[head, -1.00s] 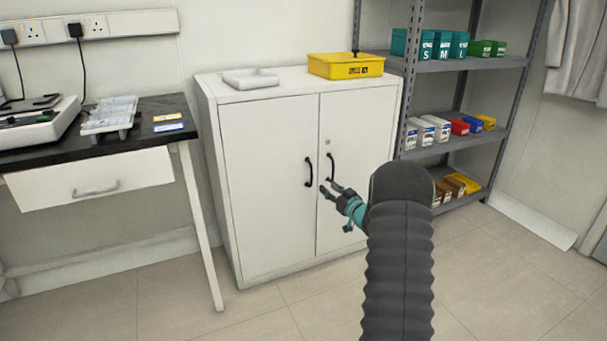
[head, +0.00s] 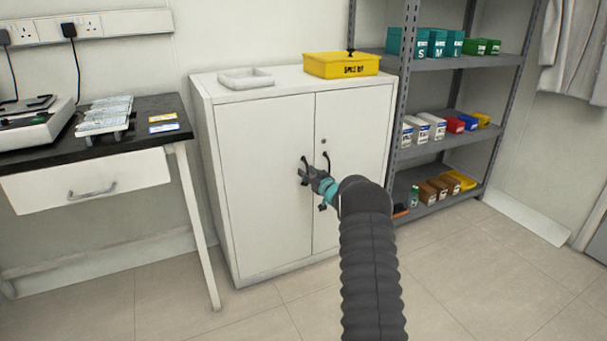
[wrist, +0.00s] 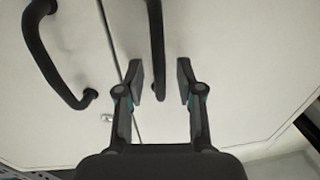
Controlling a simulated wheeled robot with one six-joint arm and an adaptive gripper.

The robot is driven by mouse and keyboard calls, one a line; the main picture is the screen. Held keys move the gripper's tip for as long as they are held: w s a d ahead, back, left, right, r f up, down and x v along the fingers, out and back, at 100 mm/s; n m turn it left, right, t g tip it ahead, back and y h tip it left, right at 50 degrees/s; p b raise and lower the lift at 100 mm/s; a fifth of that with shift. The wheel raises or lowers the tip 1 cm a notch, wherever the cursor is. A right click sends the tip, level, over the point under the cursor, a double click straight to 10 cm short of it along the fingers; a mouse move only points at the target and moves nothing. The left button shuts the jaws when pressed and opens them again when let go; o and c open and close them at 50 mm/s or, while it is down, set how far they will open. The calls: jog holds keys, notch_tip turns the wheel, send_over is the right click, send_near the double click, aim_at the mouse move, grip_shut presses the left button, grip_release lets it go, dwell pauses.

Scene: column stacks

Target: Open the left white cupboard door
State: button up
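The white cupboard's left door (head: 262,195) is shut, and so is the right door (head: 350,130). The left door's black bar handle (head: 304,162) is partly hidden behind my gripper (head: 305,176) in the head view. In the wrist view, which looks turned over, this handle (wrist: 156,45) comes down between the fingers of my gripper (wrist: 159,80). The fingers are open on either side of it, with a gap showing on both sides. The right door's handle (wrist: 52,55) stands off to the left there; it also shows in the head view (head: 326,162).
A white tray (head: 246,82) and a yellow box (head: 341,65) are on the cupboard top. A dark-topped desk (head: 150,137) stands at the left, a metal shelf unit (head: 440,142) at the right. The floor (head: 255,315) in front is clear.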

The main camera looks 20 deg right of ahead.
jog(key=shift+w, duration=0.1)
grip_shut()
